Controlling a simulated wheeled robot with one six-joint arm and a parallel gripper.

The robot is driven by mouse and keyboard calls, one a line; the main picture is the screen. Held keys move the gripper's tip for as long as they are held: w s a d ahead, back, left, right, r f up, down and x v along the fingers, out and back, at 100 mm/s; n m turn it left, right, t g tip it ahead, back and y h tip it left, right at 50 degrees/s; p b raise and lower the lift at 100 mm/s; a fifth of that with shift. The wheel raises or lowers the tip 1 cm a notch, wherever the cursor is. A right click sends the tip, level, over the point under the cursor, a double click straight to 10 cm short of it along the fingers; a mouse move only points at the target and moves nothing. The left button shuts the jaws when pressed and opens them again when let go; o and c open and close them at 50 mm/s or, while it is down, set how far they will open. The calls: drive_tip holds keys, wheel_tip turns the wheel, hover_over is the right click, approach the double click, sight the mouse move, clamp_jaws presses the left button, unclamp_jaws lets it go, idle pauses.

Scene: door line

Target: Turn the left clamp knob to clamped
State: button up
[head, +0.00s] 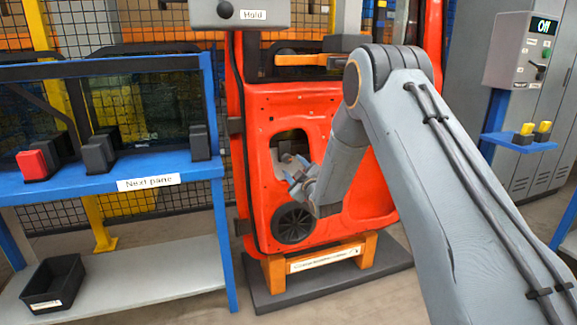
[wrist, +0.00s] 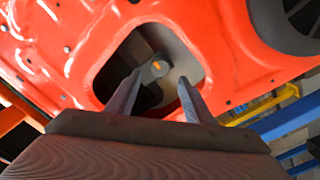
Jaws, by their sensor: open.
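The red-orange door panel (head: 345,185) stands upright on an orange-and-grey stand. My gripper (head: 294,176) is at the dark cutout in the door's lower half. In the wrist view, my gripper (wrist: 160,79) is open, with one finger on each side of the cutout's middle. Between and beyond the fingertips is a grey round piece (wrist: 159,69) with a small orange mark, which looks like a knob. I see no contact with it. Whether it is the left clamp knob, and which way it is set, I cannot tell.
A black round speaker (head: 293,223) sits below the cutout. A blue rack (head: 110,184) labelled "Next pane" stands on the left, with a black bin (head: 52,283) on its lower shelf. A grey control box (head: 520,55) on the right reads "Off". A "Hold" sign (head: 253,15) hangs above.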

sight(288, 159)
drive_tip(key=b+x, duration=0.1)
drive_tip(key=x, duration=0.5)
drive_tip(key=shift+w, duration=0.25)
drive_tip(key=c, duration=1)
drive_tip(key=shift+c, duration=0.2)
